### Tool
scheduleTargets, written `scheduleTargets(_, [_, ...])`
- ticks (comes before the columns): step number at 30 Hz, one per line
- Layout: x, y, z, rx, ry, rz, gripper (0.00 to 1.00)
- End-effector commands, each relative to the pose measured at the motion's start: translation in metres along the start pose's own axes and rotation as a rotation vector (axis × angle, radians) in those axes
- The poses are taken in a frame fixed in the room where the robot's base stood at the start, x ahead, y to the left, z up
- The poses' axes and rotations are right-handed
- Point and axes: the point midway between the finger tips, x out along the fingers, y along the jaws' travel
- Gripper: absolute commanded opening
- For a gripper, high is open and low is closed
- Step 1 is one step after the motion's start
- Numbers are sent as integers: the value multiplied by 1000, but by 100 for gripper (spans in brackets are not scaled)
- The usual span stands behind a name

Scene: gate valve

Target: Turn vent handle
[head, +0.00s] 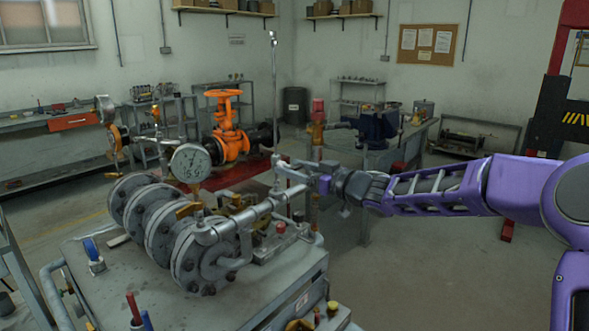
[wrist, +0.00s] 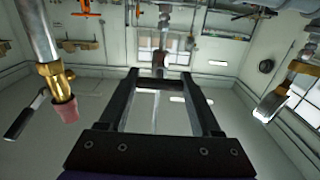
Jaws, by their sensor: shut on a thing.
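My gripper (head: 328,184) reaches in from the right, at the end of the pipework above the valve bench. It is shut on a small part there, which I take to be the vent handle; the fingers hide most of it in the head view. In the wrist view my black fingers (wrist: 160,74) run forward, and a small brownish part (wrist: 158,60) shows at their tips. The handle's angle cannot be told. A grey pipe (head: 256,212) with flanges (head: 163,222) and a round pressure gauge (head: 190,163) stand left of my gripper.
In the wrist view a brass fitting with a pink cap (wrist: 64,108) hangs close at left, and a metal lever (wrist: 272,106) is at right. An orange valve (head: 229,140) stands behind the bench (head: 125,285). Floor right of the bench is open.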

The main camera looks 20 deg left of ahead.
Motion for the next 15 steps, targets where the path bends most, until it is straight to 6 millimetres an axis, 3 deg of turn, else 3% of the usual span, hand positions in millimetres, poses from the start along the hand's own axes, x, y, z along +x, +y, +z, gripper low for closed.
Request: scheduleTargets(15, [0,-1,1,-126,0,-1,9])
